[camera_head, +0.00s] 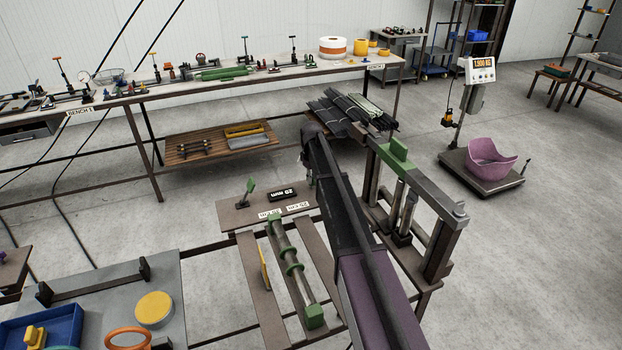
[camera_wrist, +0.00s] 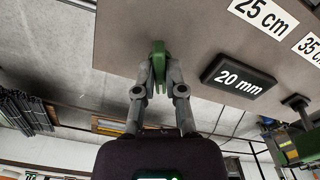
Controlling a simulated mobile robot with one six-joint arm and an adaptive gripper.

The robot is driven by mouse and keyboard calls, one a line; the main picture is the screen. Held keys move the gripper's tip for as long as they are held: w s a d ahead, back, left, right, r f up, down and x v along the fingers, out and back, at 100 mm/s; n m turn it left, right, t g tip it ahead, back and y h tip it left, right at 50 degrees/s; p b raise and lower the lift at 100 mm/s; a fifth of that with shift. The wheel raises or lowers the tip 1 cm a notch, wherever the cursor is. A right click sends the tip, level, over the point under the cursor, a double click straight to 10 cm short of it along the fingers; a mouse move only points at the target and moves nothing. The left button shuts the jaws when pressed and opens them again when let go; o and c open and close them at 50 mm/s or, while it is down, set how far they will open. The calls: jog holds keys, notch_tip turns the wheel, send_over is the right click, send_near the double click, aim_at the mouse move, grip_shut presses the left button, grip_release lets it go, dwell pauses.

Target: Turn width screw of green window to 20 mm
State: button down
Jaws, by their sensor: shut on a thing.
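My gripper (camera_wrist: 158,72) is shut on a green knob (camera_wrist: 157,56) in the wrist view, one finger on each side of it. The knob is at the edge of a brown plate (camera_wrist: 190,30), beside a black display (camera_wrist: 239,79) that reads 20 mm. In the head view the same display (camera_head: 283,194) sits on the plate (camera_head: 236,216), appearing upside down. I cannot make out a separate window opening.
A green lever (camera_head: 247,190) stands left of the display. In front is a frame with a green rod assembly (camera_head: 290,262); to the right stands a tall frame with a green block (camera_head: 398,148). A long bench (camera_head: 140,97) lies behind. Open floor (camera_head: 560,230) is at right.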

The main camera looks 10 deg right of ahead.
jog(key=shift+n, duration=2)
jog(key=c, duration=0.7)
grip_release()
jog(key=shift+r, duration=0.1)
